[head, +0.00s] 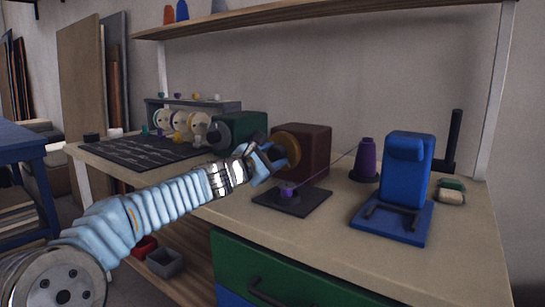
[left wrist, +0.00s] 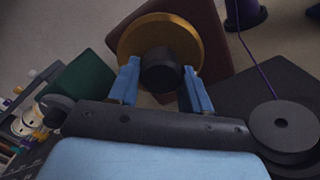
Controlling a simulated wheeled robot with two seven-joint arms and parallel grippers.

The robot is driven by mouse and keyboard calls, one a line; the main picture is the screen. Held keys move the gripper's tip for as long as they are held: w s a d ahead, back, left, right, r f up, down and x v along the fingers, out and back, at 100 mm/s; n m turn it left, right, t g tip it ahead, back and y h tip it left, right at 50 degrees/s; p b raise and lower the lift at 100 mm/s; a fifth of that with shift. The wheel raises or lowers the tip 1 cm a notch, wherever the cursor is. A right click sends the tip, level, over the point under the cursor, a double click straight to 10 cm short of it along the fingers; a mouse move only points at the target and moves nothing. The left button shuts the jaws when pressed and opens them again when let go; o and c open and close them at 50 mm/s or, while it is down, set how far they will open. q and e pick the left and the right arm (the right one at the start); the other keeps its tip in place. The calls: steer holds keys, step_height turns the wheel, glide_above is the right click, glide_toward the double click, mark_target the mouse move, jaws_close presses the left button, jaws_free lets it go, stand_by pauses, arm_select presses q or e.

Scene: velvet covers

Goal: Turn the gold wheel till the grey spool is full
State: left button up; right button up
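The gold wheel (head: 291,150) is on the front of a dark red box (head: 312,150). In the left wrist view the wheel (left wrist: 190,38) has a dark round knob (left wrist: 160,70) in front of it. My left gripper (head: 272,158) is at the wheel, with its blue fingers (left wrist: 160,82) on either side of the knob; whether they press on it I cannot tell. The grey spool (left wrist: 283,124) stands on a dark plate (head: 310,203), with some purple thread (head: 287,188) on it. The thread runs up to a purple cone (head: 366,158). My right gripper is out of view.
A blue stand (head: 406,175) is to the right, with a soap-like block (head: 451,196) beyond it. A green box (head: 240,126), pale round spools (head: 180,124) and a dark mat (head: 135,152) lie left. The bench's front right (head: 440,265) is clear.

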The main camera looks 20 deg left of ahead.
arm_select(q)
steer(key=shift+c, duration=0.7)
steer(key=shift+f+m+b, duration=0.15)
steer(key=shift+m+b, duration=0.3)
steer(key=shift+m, duration=1.05)
steer(key=o, duration=1)
steer(key=shift+s, duration=0.1)
